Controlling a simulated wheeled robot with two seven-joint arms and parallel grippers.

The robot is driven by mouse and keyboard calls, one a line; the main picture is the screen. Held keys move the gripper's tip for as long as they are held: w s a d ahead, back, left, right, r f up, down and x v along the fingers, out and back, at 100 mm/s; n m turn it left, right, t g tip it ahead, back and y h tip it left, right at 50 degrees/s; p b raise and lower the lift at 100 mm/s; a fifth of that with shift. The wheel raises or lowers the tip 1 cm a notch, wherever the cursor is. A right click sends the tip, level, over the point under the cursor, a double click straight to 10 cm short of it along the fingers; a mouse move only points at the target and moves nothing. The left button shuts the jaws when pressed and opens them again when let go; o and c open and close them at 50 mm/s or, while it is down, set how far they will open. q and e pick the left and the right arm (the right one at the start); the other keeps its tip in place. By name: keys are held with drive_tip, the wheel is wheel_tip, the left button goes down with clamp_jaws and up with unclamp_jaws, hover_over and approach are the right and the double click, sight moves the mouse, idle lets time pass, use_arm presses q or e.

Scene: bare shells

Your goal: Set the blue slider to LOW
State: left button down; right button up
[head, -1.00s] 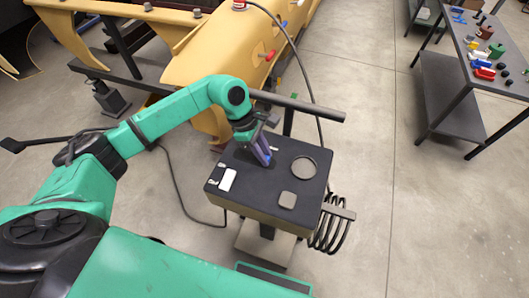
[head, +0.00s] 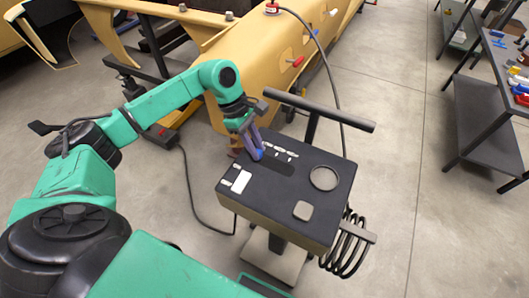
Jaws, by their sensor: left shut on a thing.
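The blue slider (head: 258,155) stands on the dark top of a control box (head: 262,205), near its far left corner. It sits at the left end of a dark slot (head: 280,168) that runs to the right. My left gripper (head: 257,149) reaches down from above and is shut on the slider, partly hiding it. Several small white labels (head: 279,149) lie along the far side of the slot, too small to read. My right gripper is not in view.
A round dial (head: 324,178), a square button (head: 303,210) and a white plate (head: 241,181) are on the box. A dark bar (head: 320,107) stands behind it, a coiled hose (head: 345,250) beside it. A shelf table (head: 485,125) is at right.

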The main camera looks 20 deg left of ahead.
use_arm(q)
drive_tip(key=c, duration=0.7)
unclamp_jaws()
drive_tip(key=shift+w+a+r, duration=0.1)
drive_tip(key=shift+a, duration=0.25)
drive_tip(key=shift+r, duration=0.35)
drive_tip(key=b+v, duration=0.2)
drive_tip(key=v, duration=1.2)
drive_tip(key=shift+a+f, duration=0.15)
drive_tip(key=shift+a, duration=0.05)
